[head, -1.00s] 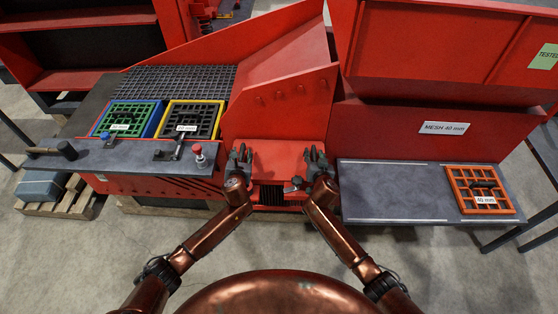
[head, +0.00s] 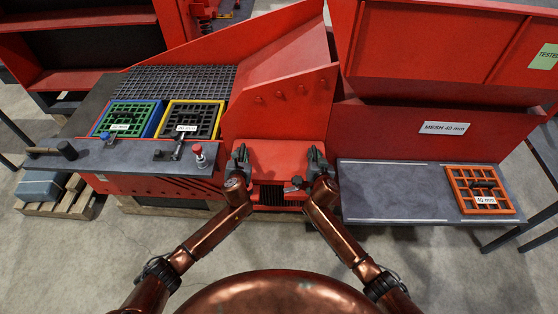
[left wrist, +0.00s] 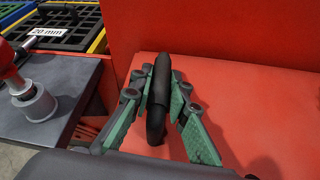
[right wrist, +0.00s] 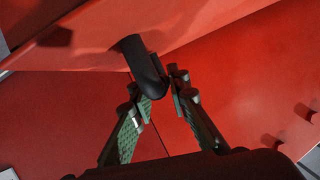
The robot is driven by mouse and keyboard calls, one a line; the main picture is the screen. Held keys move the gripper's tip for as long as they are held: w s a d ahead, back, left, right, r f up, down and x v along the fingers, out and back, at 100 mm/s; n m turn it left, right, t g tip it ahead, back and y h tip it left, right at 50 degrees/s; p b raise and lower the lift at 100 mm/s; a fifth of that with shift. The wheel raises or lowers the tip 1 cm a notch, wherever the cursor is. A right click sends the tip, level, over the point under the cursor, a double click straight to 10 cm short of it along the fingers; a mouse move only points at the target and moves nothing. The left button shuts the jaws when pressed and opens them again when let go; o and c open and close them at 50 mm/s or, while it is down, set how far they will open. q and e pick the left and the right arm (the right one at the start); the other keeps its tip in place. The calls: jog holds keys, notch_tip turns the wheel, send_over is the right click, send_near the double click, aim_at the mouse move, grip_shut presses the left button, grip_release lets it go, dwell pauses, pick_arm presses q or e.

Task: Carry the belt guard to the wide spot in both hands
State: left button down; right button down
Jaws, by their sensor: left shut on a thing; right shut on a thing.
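The belt guard (head: 281,163) is a red box-like cover in the middle of the head view, with a black handle at each side. My left gripper (head: 240,155) is at its left side and is shut on the left black handle (left wrist: 158,100), seen in the left wrist view. My right gripper (head: 316,155) is at its right side and is shut on the right black handle (right wrist: 143,66), seen in the right wrist view. A grey table (head: 390,192) with white lines stands to the right. Which area is the wide spot is not labelled.
An orange 40 mm mesh (head: 480,190) lies at the table's right end; the rest of its top is clear. Green (head: 128,118) and black 20 mm (head: 192,120) meshes, a red-topped knob (head: 198,153) and a hammer (head: 66,150) are on the left. A red chute (head: 285,95) rises behind.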

dwell(0.5)
